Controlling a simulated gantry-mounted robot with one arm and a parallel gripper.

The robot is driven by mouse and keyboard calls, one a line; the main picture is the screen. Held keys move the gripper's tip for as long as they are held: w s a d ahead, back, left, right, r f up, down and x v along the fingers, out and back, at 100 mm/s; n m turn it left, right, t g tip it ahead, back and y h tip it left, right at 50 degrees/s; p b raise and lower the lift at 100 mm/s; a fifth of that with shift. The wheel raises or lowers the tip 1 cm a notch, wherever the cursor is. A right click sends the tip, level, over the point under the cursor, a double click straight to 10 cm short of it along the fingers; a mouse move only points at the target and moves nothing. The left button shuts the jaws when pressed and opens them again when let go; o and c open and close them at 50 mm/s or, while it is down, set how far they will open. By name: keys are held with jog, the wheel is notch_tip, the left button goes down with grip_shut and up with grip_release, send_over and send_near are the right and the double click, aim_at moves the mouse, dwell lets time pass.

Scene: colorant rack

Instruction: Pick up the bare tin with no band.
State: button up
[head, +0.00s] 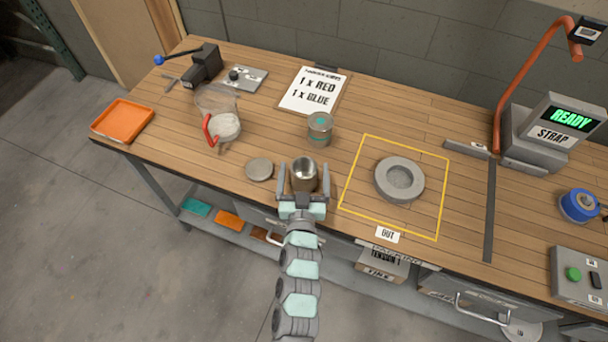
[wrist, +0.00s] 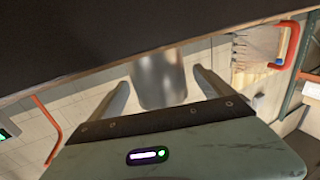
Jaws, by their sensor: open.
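The bare tin (head: 304,178) is a plain silver open-topped cylinder with no band, upright on the wooden bench. My gripper (head: 305,181) is open, with one finger on each side of the tin. In the wrist view the tin (wrist: 159,80) shows between the two fingers of my gripper (wrist: 160,90), with a gap on each side. A second tin with a teal mark (head: 320,127) stands behind it. Whether the fingers touch the bare tin on the far side is hidden.
A round grey lid (head: 259,169) lies close left of the tin. A grey ring (head: 399,180) sits inside a yellow outlined square to the right. A clear jug with a red handle (head: 220,123) and an orange tray (head: 123,120) are at left. A card (head: 313,90) lies behind.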

jog(key=shift+w+f, duration=0.1)
jog(key=shift+w, duration=0.25)
jog(key=shift+s, duration=0.1)
jog(key=shift+c, duration=0.4)
jog(key=c, duration=1.3)
